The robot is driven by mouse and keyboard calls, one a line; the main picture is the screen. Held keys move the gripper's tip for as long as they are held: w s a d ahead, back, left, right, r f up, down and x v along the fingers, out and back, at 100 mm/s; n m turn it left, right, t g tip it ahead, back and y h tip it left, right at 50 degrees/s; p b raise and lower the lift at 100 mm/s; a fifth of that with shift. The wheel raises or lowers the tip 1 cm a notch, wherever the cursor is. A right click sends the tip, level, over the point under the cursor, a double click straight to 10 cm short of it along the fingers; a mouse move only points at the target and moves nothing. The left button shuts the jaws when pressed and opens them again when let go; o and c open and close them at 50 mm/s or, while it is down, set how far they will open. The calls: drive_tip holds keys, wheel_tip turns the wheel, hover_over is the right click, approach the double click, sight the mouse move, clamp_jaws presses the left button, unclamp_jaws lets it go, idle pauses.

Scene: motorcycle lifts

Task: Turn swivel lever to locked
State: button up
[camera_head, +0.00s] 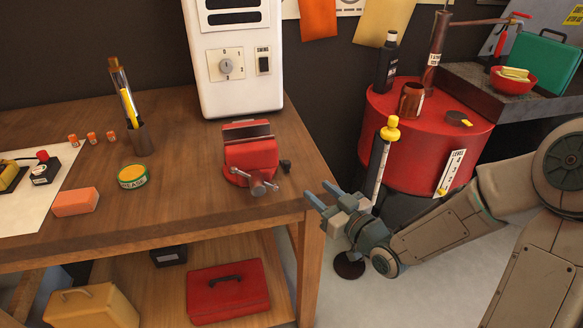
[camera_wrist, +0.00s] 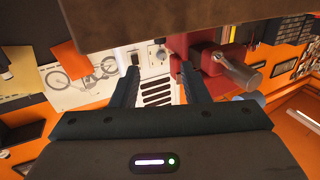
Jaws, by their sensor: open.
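A red bench vise (camera_head: 250,158) stands near the right front corner of the wooden bench, with a silver cross handle (camera_head: 258,186) at its front. A small dark lever (camera_head: 285,166) sticks out at the right of its base; it looks like the swivel lever, but its lock marking cannot be read. My gripper (camera_head: 323,193) is open and empty, just off the bench's right edge, apart from the lever. In the wrist view, my gripper (camera_wrist: 158,70) has its fingers spread; the red vise (camera_wrist: 203,65) and its handle (camera_wrist: 240,70) show to their right. I cannot make out the lever there.
The wooden bench (camera_head: 200,215) has its right edge close to my gripper. A white machine (camera_head: 235,90) stands behind the vise. A grease tin (camera_head: 132,178) and an orange block (camera_head: 76,202) lie left. A red drum (camera_head: 420,140) with bottles stands right, beside a yellow-topped rod (camera_head: 381,160).

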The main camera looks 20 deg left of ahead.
sight(289, 166)
drive_tip(key=p+x, duration=0.1)
drive_tip(key=x, duration=1.1)
drive_tip(key=shift+a, duration=0.1)
drive_tip(key=shift+f, duration=0.1)
clamp_jaws()
